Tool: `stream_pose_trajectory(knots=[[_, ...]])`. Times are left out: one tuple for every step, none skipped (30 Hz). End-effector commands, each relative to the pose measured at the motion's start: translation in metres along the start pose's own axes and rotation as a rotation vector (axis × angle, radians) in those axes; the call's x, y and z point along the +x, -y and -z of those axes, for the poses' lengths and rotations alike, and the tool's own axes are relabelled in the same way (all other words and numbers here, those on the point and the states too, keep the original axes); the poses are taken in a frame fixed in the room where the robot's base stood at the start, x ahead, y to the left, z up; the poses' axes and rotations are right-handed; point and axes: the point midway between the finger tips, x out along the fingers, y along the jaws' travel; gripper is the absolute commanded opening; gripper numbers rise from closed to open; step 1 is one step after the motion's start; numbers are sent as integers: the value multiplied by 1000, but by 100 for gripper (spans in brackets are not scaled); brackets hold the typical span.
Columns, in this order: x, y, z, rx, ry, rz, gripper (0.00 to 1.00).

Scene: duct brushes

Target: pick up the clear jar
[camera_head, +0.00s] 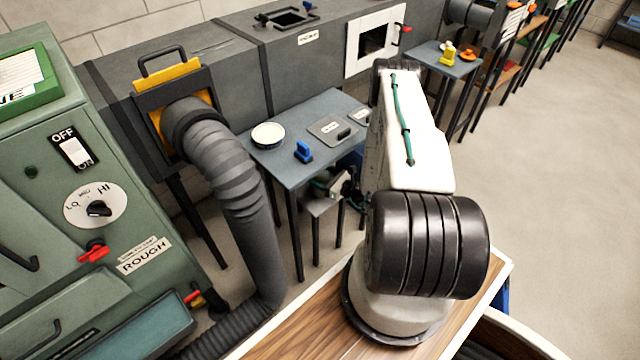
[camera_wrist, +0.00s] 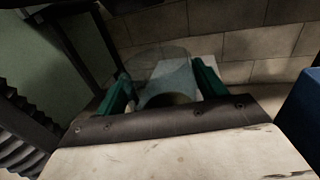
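The clear jar (camera_wrist: 166,72) shows faintly in the wrist view as a see-through round shape between my two green fingertips. Its rim and sides are hard to make out against the wall and a pale patch behind it. My gripper (camera_wrist: 160,86) has one finger on each side of the jar. I cannot tell whether the fingers touch it. In the head view my gripper (camera_head: 332,184) is low, at a small stool (camera_head: 322,206) beside and partly under the grey table. The jar cannot be made out there.
The grey table (camera_head: 285,165) above holds a white round dish (camera_head: 267,135), a blue brush-like block (camera_head: 303,152) and flat plates. A ribbed hose (camera_head: 235,185) hangs to the left, beside the green machine (camera_head: 120,190). A blue surface (camera_wrist: 302,115) is close at right in the wrist view. Floor at right is clear.

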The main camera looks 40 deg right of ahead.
Motion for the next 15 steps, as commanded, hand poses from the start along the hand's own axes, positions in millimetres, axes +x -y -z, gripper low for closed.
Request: stream_pose_trajectory(knots=[[0,0,0,0,0,0,45],[0,0,0,0,0,0,45],[0,0,0,0,1,0,45],[0,0,0,0,1,0,45],[0,0,0,0,1,0,45],[0,0,0,0,1,0,45],[0,0,0,0,1,0,45],[0,0,0,0,1,0,45],[0,0,0,0,1,0,45],[0,0,-1,0,1,0,45],[0,0,-2,0,1,0,45],[0,0,-3,0,1,0,45],[0,0,-4,-1,1,0,45],[0,0,-6,-1,1,0,45],[0,1,-10,-1,1,0,45]])
